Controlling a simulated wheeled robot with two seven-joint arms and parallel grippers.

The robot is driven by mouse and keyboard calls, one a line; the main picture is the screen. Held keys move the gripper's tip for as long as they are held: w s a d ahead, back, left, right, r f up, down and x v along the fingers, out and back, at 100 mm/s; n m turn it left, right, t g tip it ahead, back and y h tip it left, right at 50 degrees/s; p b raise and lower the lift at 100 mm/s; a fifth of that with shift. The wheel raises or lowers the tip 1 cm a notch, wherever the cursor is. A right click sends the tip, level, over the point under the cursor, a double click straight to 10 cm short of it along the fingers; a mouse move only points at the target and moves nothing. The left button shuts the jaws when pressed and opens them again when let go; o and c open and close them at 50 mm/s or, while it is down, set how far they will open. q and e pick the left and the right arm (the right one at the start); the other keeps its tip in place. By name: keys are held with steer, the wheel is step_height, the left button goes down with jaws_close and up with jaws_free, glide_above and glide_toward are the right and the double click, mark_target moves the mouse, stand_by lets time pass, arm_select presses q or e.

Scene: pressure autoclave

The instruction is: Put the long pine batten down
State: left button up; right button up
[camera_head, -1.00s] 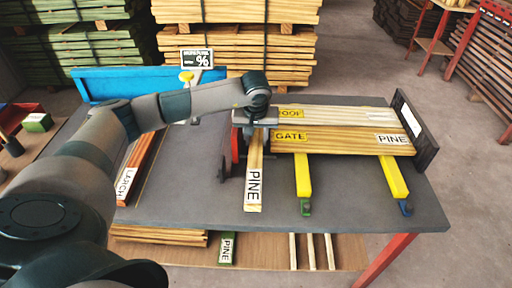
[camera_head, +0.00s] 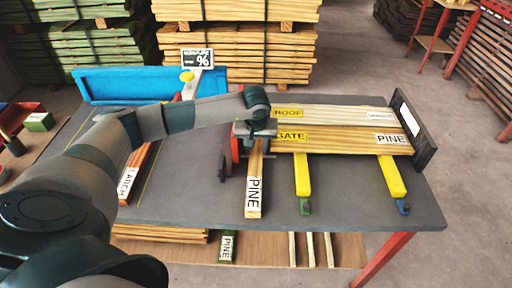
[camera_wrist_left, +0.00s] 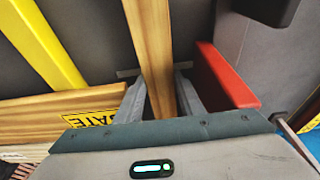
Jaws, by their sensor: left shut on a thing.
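The long pine batten (camera_head: 255,188) with a white PINE label points toward the front of the grey table (camera_head: 340,195). My left gripper (camera_head: 259,134) is shut around it near its far part. In the left wrist view the batten (camera_wrist_left: 152,45) runs between the two fingers of the left gripper (camera_wrist_left: 160,95). Whether the batten touches the table or hangs just above it I cannot tell. My right gripper is not in view.
Boards labelled ROOF (camera_head: 325,113) and GATE (camera_head: 335,138) lie right of the gripper, by a dark end stop (camera_head: 416,130). Two yellow bars (camera_head: 302,178) (camera_head: 391,178) extend in front. A red piece (camera_head: 235,148) stands left of the batten. A LARCH board (camera_head: 137,172) lies further left.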

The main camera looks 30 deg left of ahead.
mark_target(256, 153)
arm_select(q)
steer(key=o, duration=0.9)
steer(key=shift+o, duration=0.9)
steer(key=shift+r, duration=0.1)
steer(key=shift+b+v, duration=0.4)
steer(key=shift+v, duration=0.75)
steer(key=b+v, duration=0.1)
steer(key=v, duration=0.1)
steer(key=shift+s+d+r, duration=0.1)
steer(key=shift+r, duration=0.3)
steer(key=a+b+v, duration=0.1)
steer(key=v, duration=0.5)
steer(key=shift+d+r, duration=0.45)
steer(key=shift+d, duration=0.1)
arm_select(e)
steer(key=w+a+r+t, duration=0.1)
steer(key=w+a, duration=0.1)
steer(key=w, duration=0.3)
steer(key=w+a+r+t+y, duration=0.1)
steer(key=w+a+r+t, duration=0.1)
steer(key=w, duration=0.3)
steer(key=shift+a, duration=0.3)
arm_select(q)
steer(key=shift+s, duration=0.15)
